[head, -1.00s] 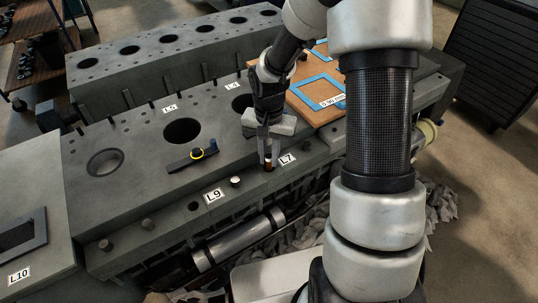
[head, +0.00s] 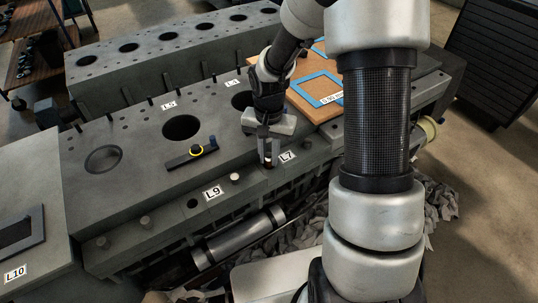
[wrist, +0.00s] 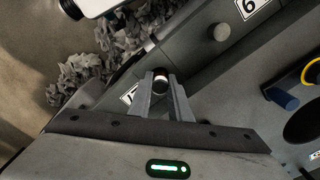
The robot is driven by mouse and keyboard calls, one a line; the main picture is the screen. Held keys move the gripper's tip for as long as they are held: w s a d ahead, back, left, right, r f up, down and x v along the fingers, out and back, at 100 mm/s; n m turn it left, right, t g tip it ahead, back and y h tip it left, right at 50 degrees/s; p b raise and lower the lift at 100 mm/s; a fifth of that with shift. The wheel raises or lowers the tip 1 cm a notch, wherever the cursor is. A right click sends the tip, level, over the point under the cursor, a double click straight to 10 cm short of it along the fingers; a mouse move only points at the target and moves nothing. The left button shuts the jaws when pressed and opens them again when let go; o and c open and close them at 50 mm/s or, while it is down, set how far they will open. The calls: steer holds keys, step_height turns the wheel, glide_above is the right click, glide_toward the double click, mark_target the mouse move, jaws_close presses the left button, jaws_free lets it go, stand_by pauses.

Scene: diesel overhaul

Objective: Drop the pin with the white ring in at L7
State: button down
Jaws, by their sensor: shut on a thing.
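My gripper (head: 266,157) points down over the ledge of the engine block, just left of the L7 label (head: 287,156). Its fingers are shut on a small dark pin (head: 268,160) with a pale band. In the wrist view the pin (wrist: 160,82) sits between the two fingertips, seen from above, with a light edge at its top. The L7 hole is hidden below the pin and fingers. I cannot tell whether the pin's lower end is in the hole or just above it. The L7 label is partly hidden by a finger in the wrist view (wrist: 128,94).
A dark bar with a yellow ring (head: 197,150) and a blue-ended piece lies on the block to the left. The L9 label (head: 213,192) and a round stud (head: 235,178) are along the ledge. A wooden board (head: 313,104) lies behind my gripper.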

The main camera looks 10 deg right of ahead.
steer(key=shift+f, duration=0.1)
steer(key=shift+f+b, duration=0.45)
steer(key=c, duration=1.2)
jaws_free()
steer(key=shift+r, duration=0.1)
steer(key=shift+w+a, duration=0.15)
steer(key=shift+a, duration=0.05)
steer(key=shift+c, duration=0.7)
steer(key=shift+r, duration=0.1)
steer(key=shift+r, duration=0.2)
steer(key=shift+o, duration=0.7)
steer(key=shift+w+d+r+p, duration=0.1)
steer(key=shift+r+p, duration=2)
steer(key=shift+r, duration=0.6)
steer(key=shift+r+p, duration=0.4)
steer(key=shift+r, duration=0.15)
steer(key=shift+s, duration=0.2)
